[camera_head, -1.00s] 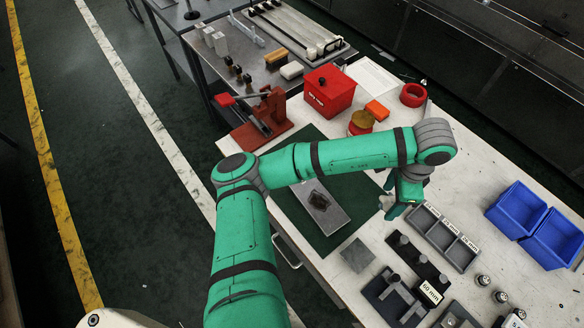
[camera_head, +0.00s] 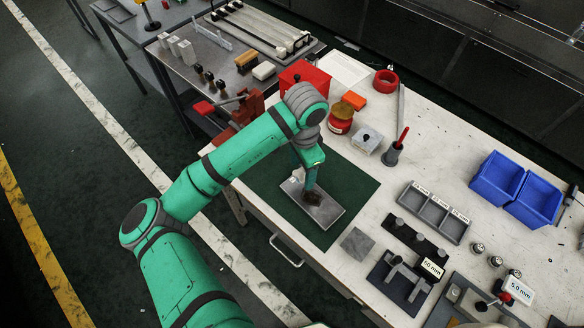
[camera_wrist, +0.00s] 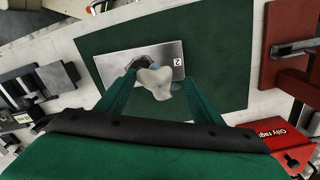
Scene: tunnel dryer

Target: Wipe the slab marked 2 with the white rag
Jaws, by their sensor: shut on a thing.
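The slab (camera_head: 326,212) is a pale metal plate lying on a dark green mat (camera_head: 262,183). In the wrist view the slab (camera_wrist: 105,66) shows its mark 2 near the right end and a dark patch (camera_wrist: 143,55) around its middle. My gripper (camera_wrist: 157,76) is shut on the white rag (camera_wrist: 158,84), a small bunched cloth between the fingertips. In the head view my gripper (camera_head: 309,190) is over the slab beside the dark patch. The rag partly hides the patch; I cannot tell whether it touches the slab.
A red oily-rags box (camera_head: 304,75), a red-and-brown jar (camera_head: 340,121) and a metal block (camera_head: 367,140) stand behind the mat. A red press (camera_head: 240,106) is at the left. A grey plate (camera_head: 357,243) and compartment tray (camera_head: 434,212) lie right. Blue bins (camera_head: 497,178) stand further right.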

